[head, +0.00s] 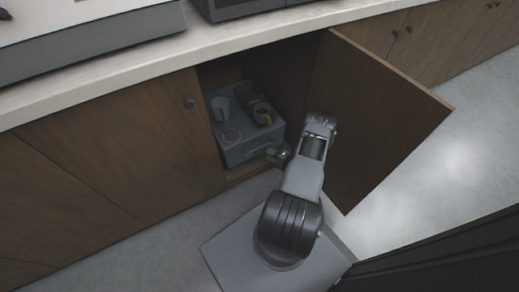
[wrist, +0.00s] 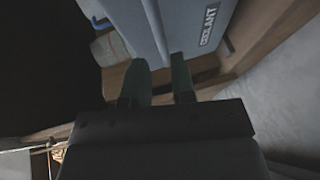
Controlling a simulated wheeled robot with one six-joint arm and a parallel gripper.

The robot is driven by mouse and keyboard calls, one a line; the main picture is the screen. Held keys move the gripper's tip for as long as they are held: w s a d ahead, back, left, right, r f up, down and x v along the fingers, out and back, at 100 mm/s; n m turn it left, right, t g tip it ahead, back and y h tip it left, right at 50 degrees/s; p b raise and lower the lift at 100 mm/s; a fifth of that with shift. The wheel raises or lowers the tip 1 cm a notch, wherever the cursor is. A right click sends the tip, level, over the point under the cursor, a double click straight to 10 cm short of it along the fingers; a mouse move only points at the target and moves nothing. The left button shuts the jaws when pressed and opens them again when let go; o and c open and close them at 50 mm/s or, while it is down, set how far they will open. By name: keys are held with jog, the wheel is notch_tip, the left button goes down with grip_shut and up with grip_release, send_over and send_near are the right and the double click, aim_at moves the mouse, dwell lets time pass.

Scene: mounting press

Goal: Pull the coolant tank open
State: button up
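The coolant tank (head: 240,152) is a grey-blue box inside the open cabinet, with a darker handle-like mark on its front. Whether a fingertip touches the tank is hard to tell.
A light cup (head: 220,107), a clear round item (head: 231,135) and a dark mug (head: 262,116) stand on or over the tank's top. The open cabinet door (head: 375,120) stands close to the right of my arm. Grey floor (head: 150,255) is free at the left front.

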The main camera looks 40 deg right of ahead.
aim_at(260, 148)
jog(key=shift+b+x, duration=0.8)
jog(key=shift+x, duration=2.7)
jog(key=shift+d, duration=0.1)
grip_shut()
